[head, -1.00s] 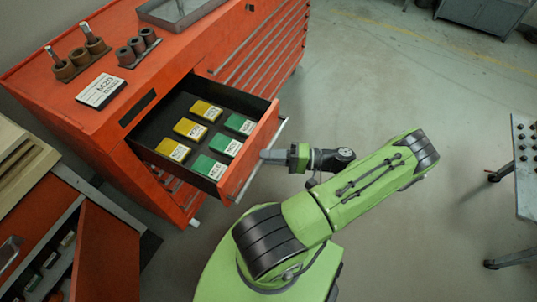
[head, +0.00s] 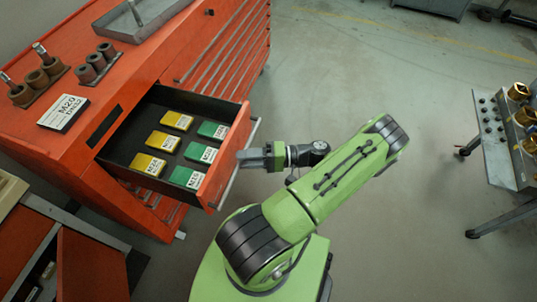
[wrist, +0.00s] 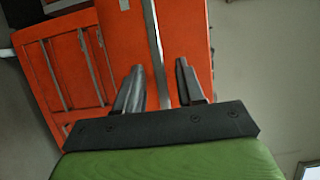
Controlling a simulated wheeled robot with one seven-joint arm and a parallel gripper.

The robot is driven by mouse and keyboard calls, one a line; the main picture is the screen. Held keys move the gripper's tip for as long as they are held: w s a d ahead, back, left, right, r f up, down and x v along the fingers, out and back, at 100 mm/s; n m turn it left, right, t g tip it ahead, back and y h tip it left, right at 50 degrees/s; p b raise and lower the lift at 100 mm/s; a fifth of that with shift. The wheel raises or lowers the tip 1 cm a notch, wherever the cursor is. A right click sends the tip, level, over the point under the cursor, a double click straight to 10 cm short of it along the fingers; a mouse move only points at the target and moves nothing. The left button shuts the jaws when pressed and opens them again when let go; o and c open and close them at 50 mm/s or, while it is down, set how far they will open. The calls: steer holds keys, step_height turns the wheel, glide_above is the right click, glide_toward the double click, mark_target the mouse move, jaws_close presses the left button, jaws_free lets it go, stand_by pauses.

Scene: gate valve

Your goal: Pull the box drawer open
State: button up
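The orange box drawer (head: 215,178) is pulled well out of the orange cabinet (head: 110,45); it holds yellow and green boxes. A pale handle bar (head: 255,130) runs along its front. My gripper (head: 243,156) is at the middle of this handle. In the wrist view, the two dark fingers (wrist: 158,80) stand apart, one on each side of the handle bar (wrist: 153,35), with visible gaps to it. My gripper looks open and holds nothing. The orange drawer front (wrist: 180,45) shows behind the fingers.
Brown holders (head: 38,82), an M20 label (head: 64,113) and a grey tray (head: 140,20) sit on the cabinet top. Another open orange drawer unit (head: 90,265) is at lower left. A table with gold parts (head: 497,145) stands at right. The floor between is clear.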

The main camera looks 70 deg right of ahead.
steer(key=v, duration=1.5)
steer(key=shift+s+b, duration=0.4)
steer(key=shift+d, duration=0.1)
